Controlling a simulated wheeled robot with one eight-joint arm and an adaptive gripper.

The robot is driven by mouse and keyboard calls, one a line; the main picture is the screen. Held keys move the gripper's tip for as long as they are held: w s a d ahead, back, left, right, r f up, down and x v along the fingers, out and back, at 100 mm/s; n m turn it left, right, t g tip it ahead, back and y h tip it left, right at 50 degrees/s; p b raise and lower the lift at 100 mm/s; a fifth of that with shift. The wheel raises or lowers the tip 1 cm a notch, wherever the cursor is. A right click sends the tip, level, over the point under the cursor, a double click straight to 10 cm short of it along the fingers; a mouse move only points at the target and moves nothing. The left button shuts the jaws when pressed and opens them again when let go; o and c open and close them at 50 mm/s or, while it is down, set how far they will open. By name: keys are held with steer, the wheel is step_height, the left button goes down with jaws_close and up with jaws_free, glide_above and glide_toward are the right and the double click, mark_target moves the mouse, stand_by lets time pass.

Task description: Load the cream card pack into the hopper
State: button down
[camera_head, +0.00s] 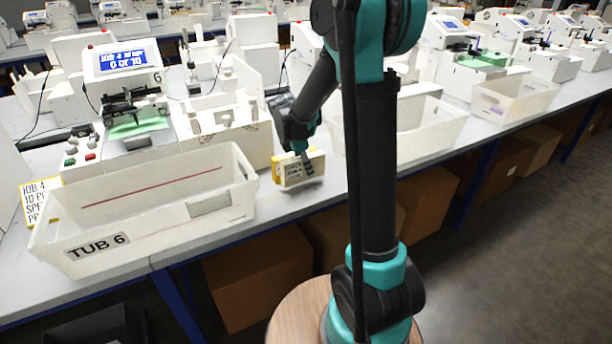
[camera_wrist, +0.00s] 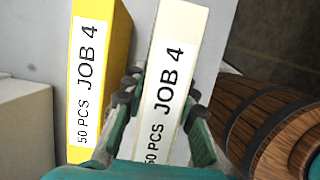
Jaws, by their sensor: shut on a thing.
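The cream card pack (camera_head: 313,167) stands upright at the bench's front edge, right of tub 6; I cannot tell whether it touches the bench. My gripper (camera_head: 304,160) comes down over it. In the wrist view the gripper (camera_wrist: 161,110) has a finger on each side of the cream pack (camera_wrist: 178,40), shut on it. Its label reads JOB 4, 50 PCS. A yellow pack (camera_wrist: 100,30) with the same label stands just to its left, apart at a narrow gap. The plotter (camera_head: 130,100) is behind tub 6, its screen showing JOB 4. I cannot clearly make out its hopper.
Tub 6 (camera_head: 150,235), a white open bin, stands at the front left. Another white tub (camera_head: 430,130) is right of my gripper, partly behind my arm. A yellow-edged job card (camera_head: 38,200) is at far left. More plotters line the benches behind and right.

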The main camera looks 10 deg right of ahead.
steer(key=shift+f, duration=1.45)
steer(key=shift+f, duration=0.1)
steer(key=c, duration=1.2)
jaws_free()
